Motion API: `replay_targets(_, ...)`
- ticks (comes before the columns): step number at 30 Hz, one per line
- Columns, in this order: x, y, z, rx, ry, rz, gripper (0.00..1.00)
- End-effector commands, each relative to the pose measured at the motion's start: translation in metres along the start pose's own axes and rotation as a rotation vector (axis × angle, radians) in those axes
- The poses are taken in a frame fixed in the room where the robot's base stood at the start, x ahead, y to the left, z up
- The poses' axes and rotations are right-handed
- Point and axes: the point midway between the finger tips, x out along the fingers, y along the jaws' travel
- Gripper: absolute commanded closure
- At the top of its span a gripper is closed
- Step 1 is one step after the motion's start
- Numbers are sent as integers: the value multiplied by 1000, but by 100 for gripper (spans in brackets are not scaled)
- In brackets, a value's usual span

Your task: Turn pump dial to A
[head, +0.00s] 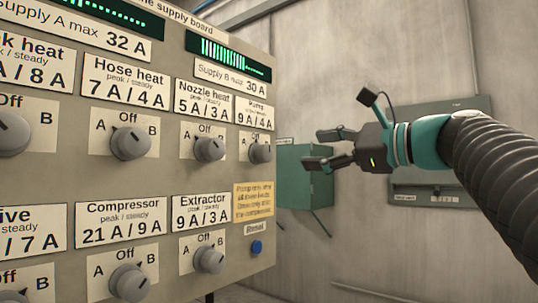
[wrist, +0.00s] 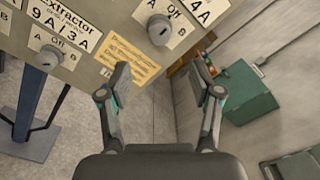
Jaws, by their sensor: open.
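The pump dial (head: 260,153) is a grey round knob at the right edge of the supply board, below the "Pump 9 A / 4 A" label. It also shows at the top of the wrist view (wrist: 160,30), with A and Off printed by it. I cannot tell for sure where its pointer stands. My gripper (head: 318,148) is open and empty, to the right of the board and apart from the dial. In the wrist view its two spread fingers (wrist: 160,78) sit below the dial, with nothing between them.
The board (head: 165,175) carries several similar dials; the nozzle heat dial (head: 209,149) is left of the pump dial and the extractor dial (head: 208,259) is lower. A yellow note (head: 253,202) and blue button (head: 256,247) sit below. A green box (head: 318,190) stands behind.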

Motion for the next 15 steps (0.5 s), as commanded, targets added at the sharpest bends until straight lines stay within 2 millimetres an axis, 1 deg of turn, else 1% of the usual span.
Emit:
replay_targets(8,42,2,0,-1,-1,6,36)
replay_targets(15,84,2,1,-1,-1,5,36)
